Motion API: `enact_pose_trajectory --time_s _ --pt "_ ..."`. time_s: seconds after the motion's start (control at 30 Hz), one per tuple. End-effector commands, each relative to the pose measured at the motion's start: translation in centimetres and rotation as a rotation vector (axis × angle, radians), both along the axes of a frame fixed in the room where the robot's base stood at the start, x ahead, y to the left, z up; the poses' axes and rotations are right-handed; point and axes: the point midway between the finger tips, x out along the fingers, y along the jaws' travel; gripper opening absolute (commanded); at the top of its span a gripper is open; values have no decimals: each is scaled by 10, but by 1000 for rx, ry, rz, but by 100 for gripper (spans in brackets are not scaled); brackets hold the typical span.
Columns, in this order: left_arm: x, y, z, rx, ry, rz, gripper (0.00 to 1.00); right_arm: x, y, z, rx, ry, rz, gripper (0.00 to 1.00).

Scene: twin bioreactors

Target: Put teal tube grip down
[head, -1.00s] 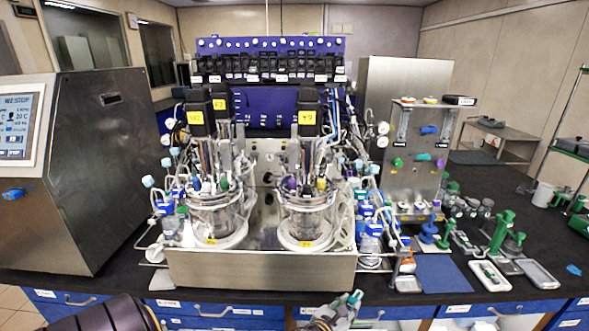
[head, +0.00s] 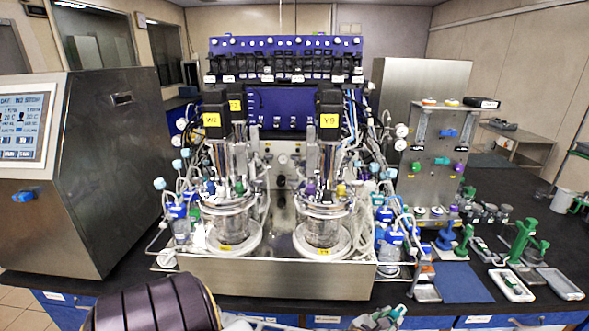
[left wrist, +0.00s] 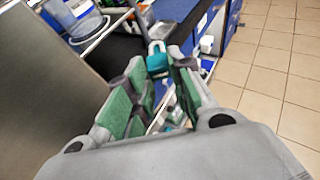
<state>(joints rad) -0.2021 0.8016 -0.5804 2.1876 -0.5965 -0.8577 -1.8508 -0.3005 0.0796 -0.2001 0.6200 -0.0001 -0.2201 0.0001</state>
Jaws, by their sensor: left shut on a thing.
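My left gripper (head: 380,318) is at the bottom edge of the head view, in front of the bench and mostly cut off. In the left wrist view its green-padded fingers (left wrist: 156,85) are closed in on the teal tube grip (left wrist: 157,63), which shows at the fingertips with a pale loop on top. In the head view the grip is too small and cut off to make out clearly. My right gripper is in neither view.
The twin bioreactors stand on a steel base (head: 280,277) at the middle of the black bench. A blue mat (head: 461,283) and grey trays (head: 512,285) lie at the right, with green and blue tools. A steel cabinet (head: 110,170) stands at the left.

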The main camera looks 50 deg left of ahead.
Motion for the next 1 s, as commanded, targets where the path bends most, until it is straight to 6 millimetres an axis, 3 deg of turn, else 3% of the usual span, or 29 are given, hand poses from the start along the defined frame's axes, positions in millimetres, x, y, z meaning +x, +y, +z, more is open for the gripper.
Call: enact_pose_trajectory --time_s 0.67,1.0 --pt "0 0 15 0 0 0 2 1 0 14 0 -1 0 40" --pt "0 0 32 0 0 0 2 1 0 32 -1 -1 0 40"
